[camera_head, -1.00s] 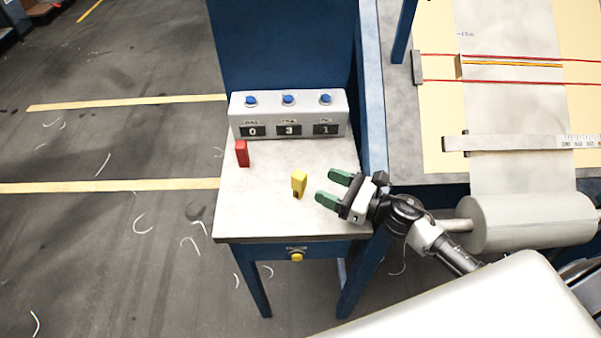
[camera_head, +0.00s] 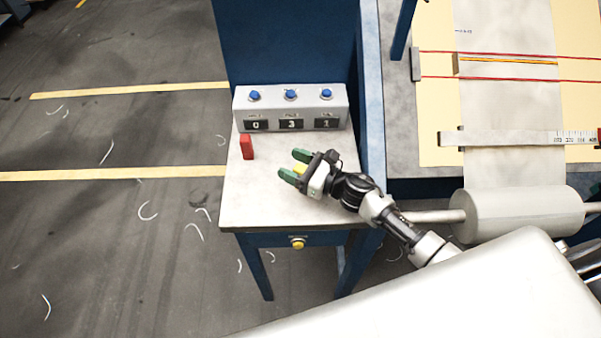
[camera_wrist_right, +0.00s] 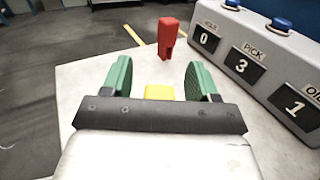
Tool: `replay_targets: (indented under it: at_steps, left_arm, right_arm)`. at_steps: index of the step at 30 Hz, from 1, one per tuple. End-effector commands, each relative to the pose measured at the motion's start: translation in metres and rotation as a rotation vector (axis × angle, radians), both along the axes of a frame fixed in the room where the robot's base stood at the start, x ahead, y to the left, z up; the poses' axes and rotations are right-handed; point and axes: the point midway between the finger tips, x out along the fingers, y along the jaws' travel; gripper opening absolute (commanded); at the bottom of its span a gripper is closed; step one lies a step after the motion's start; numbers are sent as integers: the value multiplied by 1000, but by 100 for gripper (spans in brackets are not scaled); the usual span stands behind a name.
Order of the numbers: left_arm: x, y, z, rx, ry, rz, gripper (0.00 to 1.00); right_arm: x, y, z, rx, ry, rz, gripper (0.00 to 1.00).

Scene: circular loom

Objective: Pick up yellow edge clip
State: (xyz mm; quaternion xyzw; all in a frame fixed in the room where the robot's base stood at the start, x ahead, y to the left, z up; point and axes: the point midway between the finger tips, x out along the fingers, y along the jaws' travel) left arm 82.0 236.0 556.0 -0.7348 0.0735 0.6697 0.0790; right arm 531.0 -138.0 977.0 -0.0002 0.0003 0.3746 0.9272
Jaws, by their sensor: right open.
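The yellow edge clip (camera_head: 299,170) stands on the small grey-topped table (camera_head: 255,205), mostly hidden behind my right gripper in the head view. In the right wrist view the yellow clip (camera_wrist_right: 159,92) shows between the two green fingers, its lower part hidden by the gripper body. My right gripper (camera_head: 293,164) is open, with its green fingers on either side of the clip. I cannot tell whether either finger touches it. My left gripper is not in view.
A red clip (camera_head: 246,147) stands on the table beyond the gripper, also in the wrist view (camera_wrist_right: 168,40). A grey counter box (camera_head: 290,108) with blue buttons stands at the table's back. A roll (camera_head: 520,214) and a loom bed (camera_head: 435,130) are at the right.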

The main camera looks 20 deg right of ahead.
Motion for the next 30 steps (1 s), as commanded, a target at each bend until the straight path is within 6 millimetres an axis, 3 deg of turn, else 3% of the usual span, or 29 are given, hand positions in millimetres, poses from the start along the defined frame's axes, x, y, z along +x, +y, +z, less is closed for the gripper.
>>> replay_targets:
  at_steps: [1,11,23,30]
  left_arm:
    - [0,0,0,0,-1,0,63]
    - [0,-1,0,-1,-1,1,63]
    - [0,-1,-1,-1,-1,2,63]
    - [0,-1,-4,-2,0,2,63]
  right_arm:
    - [0,0,0,0,0,0,58]
    - [0,0,0,0,0,0,8]
    - [0,0,8,-1,-4,2,6]
    - [0,-1,42,-5,-8,4,6]
